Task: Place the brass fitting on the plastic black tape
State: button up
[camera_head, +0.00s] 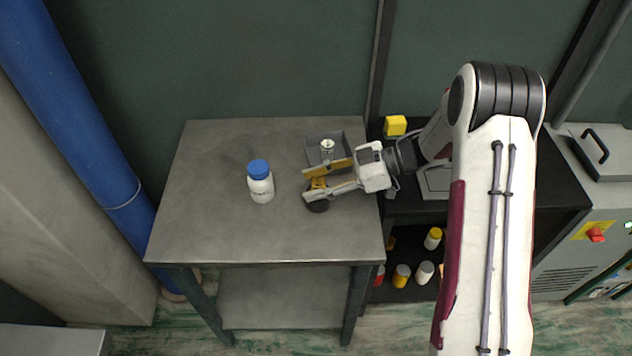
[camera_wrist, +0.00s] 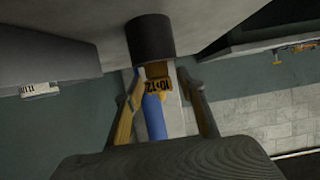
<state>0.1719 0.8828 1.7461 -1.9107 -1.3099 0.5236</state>
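The plastic black tape (camera_head: 318,206) is a short dark cylinder on the grey table, right of the bottle. In the wrist view, the black tape (camera_wrist: 150,35) stands at top middle, since that view is upside down. My gripper (camera_head: 316,186) is over the table, its fingers pointing left, just above the tape. The brass fitting (camera_head: 318,184) shows as a small gold piece between the fingertips. In the wrist view, the brass fitting (camera_wrist: 158,84) lies between both pads, close to the tape's top. Whether it touches the tape is unclear.
A white bottle with a blue cap (camera_head: 260,182) stands left of my gripper. A grey tray (camera_head: 312,150) holding a small pale metal piece is just behind it. A dark shelf (camera_head: 420,207) with small bottles adjoins at right. The table's left and front are clear.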

jog(key=v, duration=1.2)
dwell(0.6)
